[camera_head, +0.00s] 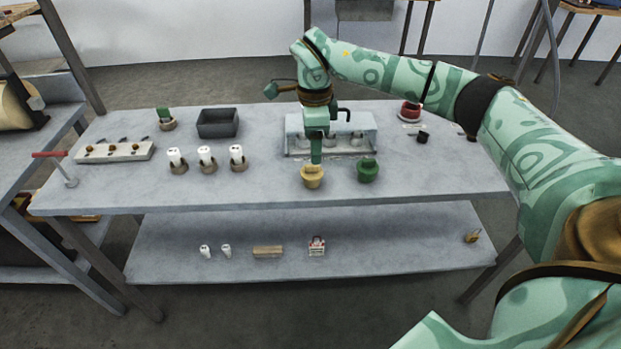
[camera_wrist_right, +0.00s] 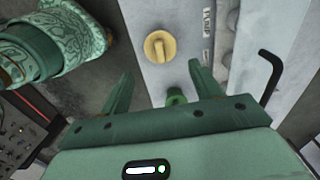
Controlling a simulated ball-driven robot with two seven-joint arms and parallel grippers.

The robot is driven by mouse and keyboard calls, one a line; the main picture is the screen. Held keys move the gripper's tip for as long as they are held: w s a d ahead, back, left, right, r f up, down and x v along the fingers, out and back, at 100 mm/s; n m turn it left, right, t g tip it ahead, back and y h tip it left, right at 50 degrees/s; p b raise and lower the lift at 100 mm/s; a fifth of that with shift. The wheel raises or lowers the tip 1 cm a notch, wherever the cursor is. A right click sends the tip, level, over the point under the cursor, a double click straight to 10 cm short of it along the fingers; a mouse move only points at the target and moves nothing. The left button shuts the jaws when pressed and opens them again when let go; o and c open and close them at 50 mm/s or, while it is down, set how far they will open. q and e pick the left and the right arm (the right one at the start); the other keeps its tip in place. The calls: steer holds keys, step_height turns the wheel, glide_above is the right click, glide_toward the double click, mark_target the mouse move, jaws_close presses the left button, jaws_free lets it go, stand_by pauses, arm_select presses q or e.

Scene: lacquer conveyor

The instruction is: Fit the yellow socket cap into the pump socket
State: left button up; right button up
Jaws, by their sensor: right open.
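The yellow socket cap (camera_head: 313,178) stands near the front edge of the table in the head view. In the right wrist view the yellow cap (camera_wrist_right: 160,47) shows from above, with a raised bar across its top, just beyond the fingertips. My right gripper (camera_head: 316,160) points down just above and behind the cap. Its fingers (camera_wrist_right: 160,70) are apart with nothing held between them. A grey box-shaped unit (camera_head: 295,144) with a black bent handle stands behind the gripper, which partly hides it. I cannot tell which opening is the pump socket. My left gripper is not in view.
A green cap (camera_head: 367,171) stands close to the right of the yellow one. White bottles (camera_head: 206,155) in round holders, a dark bin (camera_head: 217,123) and a pale rack (camera_head: 115,152) are at left. A red round item (camera_head: 410,110) is back right. The front right tabletop is clear.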

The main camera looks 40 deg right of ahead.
mark_target(312, 172)
step_height(312, 172, down, 5)
steer(key=shift+r+b, duration=0.1)
steer(key=shift+b, duration=0.45)
steer(key=f, duration=0.1)
steer(key=f+b, duration=0.1)
steer(key=f, duration=0.1)
steer(key=f+b, duration=0.1)
steer(key=f, duration=0.1)
steer(key=shift+w+a+f, duration=0.15)
steer(key=shift+w+f, duration=0.05)
steer(key=shift+w, duration=0.05)
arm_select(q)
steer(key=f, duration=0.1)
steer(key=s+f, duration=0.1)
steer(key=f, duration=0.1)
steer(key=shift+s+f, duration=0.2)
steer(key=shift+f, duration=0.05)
arm_select(e)
steer(key=shift+r, duration=0.15)
steer(key=c, duration=0.8)
